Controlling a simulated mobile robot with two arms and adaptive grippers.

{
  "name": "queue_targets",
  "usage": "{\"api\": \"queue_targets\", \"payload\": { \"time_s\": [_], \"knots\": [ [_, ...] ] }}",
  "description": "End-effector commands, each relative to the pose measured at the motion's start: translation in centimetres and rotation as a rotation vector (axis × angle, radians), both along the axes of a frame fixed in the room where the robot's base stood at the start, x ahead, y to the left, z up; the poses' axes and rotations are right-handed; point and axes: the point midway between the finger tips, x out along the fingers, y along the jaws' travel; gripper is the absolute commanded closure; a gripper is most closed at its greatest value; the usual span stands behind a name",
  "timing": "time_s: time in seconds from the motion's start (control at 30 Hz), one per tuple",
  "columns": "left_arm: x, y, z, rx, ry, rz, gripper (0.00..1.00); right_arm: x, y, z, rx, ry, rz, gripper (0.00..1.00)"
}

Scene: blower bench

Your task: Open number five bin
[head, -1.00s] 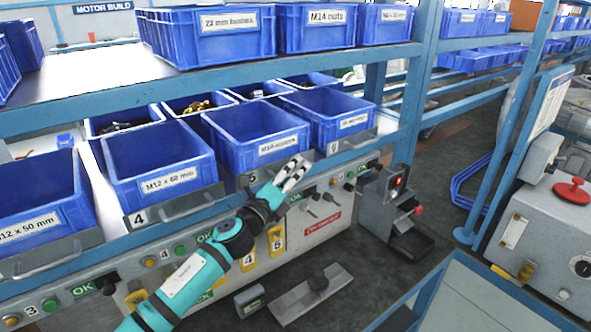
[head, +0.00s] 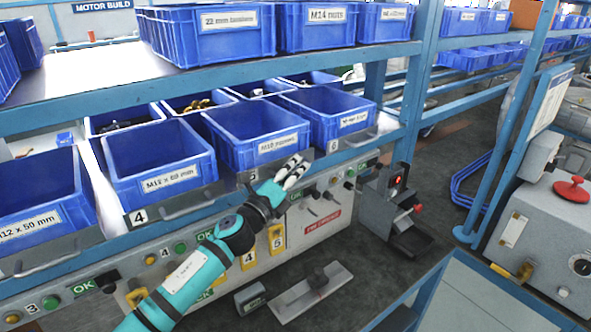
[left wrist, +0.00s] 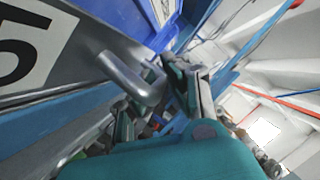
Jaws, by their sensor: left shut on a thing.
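The number five bin (head: 252,142) is a blue open-topped bin in the lower shelf row, with a white label and a grey plate with a 5 below its front. My left gripper (head: 291,173) is at the front of this bin, at its handle. In the left wrist view the plate with the black 5 (left wrist: 22,50) is at the left edge and the bent grey handle (left wrist: 138,82) runs between the fingers of my left gripper (left wrist: 158,98). The fingers are shut on the handle. In the head view the gripper mostly hides the handle. My right gripper does not show.
Bin four (head: 160,160) stands to the left and bin six (head: 325,112) to the right, each with a handle. An upper shelf (head: 330,58) with more bins runs above. Below is a panel with buttons and a red label (head: 327,223).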

Motion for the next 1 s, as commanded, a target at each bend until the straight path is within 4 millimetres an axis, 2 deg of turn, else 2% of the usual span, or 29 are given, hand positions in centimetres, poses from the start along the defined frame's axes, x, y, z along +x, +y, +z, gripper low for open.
{"api": "queue_targets", "payload": {
  "time_s": [0.27, 0.7, 1.0],
  "knots": [
    [-1.5, -1.1, 0.0, -0.001, 0.003, -0.003, 1.0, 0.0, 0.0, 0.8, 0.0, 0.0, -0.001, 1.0],
    [-8.9, -6.4, 0.0, -0.001, 0.006, -0.003, 1.0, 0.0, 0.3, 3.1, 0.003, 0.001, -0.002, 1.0],
    [-12.3, -8.9, -0.1, 0.0, 0.002, -0.001, 1.0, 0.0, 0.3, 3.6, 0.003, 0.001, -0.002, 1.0]
  ]
}}
